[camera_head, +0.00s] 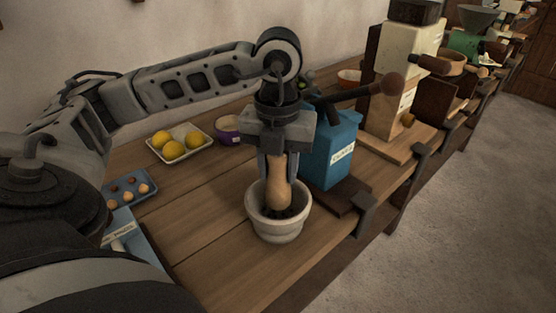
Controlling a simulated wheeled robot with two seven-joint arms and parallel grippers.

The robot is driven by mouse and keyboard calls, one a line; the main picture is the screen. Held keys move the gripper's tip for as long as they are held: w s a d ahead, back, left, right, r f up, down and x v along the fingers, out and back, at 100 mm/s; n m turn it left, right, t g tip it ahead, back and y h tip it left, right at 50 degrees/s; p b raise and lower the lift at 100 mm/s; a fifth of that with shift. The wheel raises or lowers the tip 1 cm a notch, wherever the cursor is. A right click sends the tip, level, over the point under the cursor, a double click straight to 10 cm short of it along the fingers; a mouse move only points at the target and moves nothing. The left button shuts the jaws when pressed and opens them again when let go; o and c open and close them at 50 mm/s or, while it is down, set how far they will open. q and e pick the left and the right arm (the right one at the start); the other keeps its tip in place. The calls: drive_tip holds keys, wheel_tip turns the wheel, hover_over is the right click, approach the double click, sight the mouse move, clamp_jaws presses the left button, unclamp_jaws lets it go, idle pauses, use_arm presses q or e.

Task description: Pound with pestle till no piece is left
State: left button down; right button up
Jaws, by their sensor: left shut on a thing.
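A wooden pestle (278,184) stands upright with its lower end inside a pale stone mortar (277,229) on the wooden counter. My left gripper (278,162) is shut on the pestle's upper part, directly above the mortar. Dark matter shows around the pestle's foot in the mortar. I cannot tell whether it is pieces or shadow. My right gripper is not in view.
A blue labelled container (325,150) stands close behind the mortar to the right. A tray of lemons (157,151), a purple bowl (229,131) and a small blue tray (144,185) lie left. A tall cream grinder (396,80) stands farther right. The counter (200,235) is bare left of the mortar.

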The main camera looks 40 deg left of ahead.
sight(278, 186)
use_arm(q)
drive_tip(key=shift+f+b, duration=1.85)
drive_tip(key=shift+f, duration=0.4)
wheel_tip(278, 186, up, 5)
drive_tip(key=p, duration=0.4)
drive_tip(key=shift+f+b, duration=0.25)
drive_tip(key=shift+b, duration=0.05)
wheel_tip(278, 186, down, 5)
drive_tip(key=b, duration=0.4)
drive_tip(key=shift+r, duration=0.2)
wheel_tip(278, 186, up, 5)
drive_tip(key=p, duration=0.4)
drive_tip(key=shift+f, duration=0.15)
